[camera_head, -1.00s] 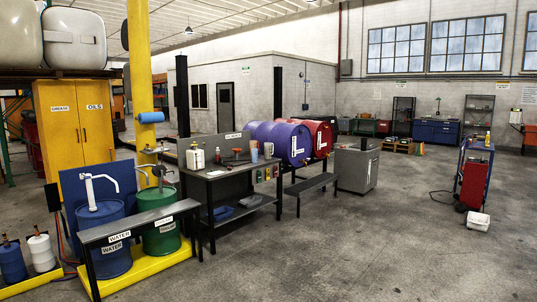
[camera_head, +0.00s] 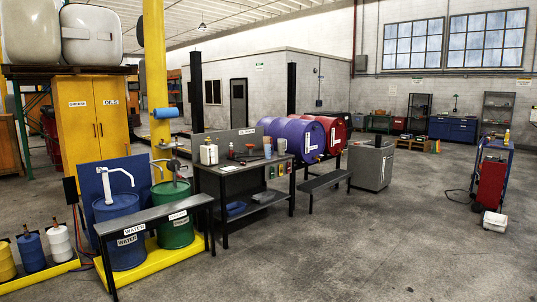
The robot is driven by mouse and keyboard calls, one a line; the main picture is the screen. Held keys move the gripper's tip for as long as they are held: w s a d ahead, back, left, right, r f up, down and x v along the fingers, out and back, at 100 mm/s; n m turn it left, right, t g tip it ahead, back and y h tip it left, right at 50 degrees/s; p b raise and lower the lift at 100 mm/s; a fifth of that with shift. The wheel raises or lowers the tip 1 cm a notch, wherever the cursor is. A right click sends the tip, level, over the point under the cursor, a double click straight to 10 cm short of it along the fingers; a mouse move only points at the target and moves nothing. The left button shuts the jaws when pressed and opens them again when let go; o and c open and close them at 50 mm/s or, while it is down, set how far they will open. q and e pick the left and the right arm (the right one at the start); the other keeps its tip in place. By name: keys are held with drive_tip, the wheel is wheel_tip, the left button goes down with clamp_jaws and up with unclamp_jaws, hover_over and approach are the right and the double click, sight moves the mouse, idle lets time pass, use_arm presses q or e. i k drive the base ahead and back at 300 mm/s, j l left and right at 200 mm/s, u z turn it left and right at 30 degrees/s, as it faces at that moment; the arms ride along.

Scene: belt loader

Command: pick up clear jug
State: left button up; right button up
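A dark workbench (camera_head: 238,168) stands left of the middle. On its right end is a pale greyish container (camera_head: 281,146) that looks like the clear jug, though it is too small to be sure. It stands upright, apparently with a handle. A bluish cup (camera_head: 267,150) is just left of it. Neither of my grippers is in view.
Blue (camera_head: 120,228) and green (camera_head: 173,211) drums stand on a yellow tray behind a low black bench (camera_head: 152,220). Purple (camera_head: 289,138) and red (camera_head: 328,133) drums lie right of the workbench, with a low step (camera_head: 325,182) in front. The floor (camera_head: 370,245) in front is open.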

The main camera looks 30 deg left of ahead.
sight(281, 142)
drive_tip(key=i+u, duration=0.25)
drive_tip(key=i, duration=6.35)
drive_tip(key=i+u, duration=0.15)
drive_tip(key=i, duration=0.75)
drive_tip(key=i+u, duration=0.15)
drive_tip(key=i, duration=0.8)
